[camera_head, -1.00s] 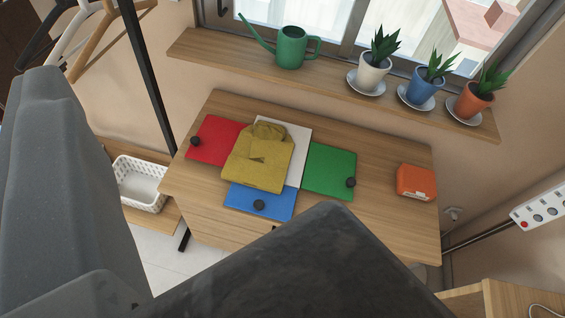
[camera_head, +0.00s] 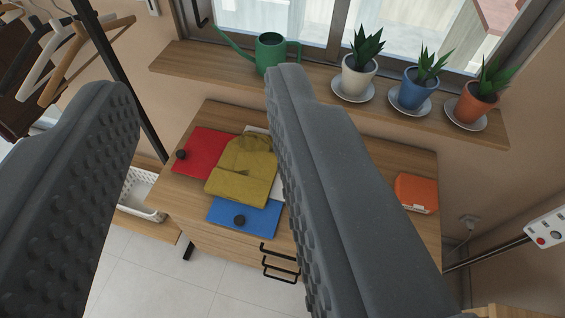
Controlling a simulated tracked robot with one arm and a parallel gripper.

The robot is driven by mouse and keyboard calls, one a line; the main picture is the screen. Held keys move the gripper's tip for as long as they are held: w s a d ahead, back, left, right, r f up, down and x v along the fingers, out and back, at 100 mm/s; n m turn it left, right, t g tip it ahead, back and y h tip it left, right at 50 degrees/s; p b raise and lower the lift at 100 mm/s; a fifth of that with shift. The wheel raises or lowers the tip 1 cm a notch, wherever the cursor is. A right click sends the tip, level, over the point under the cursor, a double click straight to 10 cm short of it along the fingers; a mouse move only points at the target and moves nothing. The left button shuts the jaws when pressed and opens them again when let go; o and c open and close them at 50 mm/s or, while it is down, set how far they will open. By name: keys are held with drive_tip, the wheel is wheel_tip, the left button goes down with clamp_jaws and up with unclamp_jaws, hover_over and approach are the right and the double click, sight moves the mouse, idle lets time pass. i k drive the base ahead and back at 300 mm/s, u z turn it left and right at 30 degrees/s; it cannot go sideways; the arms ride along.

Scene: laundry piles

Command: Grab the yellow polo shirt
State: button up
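The yellow polo shirt (camera_head: 243,170) lies folded on the wooden table, on top of coloured panels. A red panel (camera_head: 203,152) shows to its left and a blue panel (camera_head: 243,216) in front of it. A strip of white panel (camera_head: 256,131) shows behind it. My gripper (camera_head: 195,90) is open and empty, its two grey studded fingers wide apart in the foreground. In the picture the shirt lies between the fingers, well beyond them. The right finger covers the table area just right of the shirt.
Behind is a sill (camera_head: 190,65) with a green watering can (camera_head: 270,53) and three potted plants. A white basket (camera_head: 143,193) stands at left; hangers (camera_head: 62,62) hang at upper left.

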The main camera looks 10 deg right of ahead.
sight(245, 172)
drive_tip(key=z, duration=0.1)
drive_tip(key=i, duration=1)
drive_tip(key=u, duration=0.05)
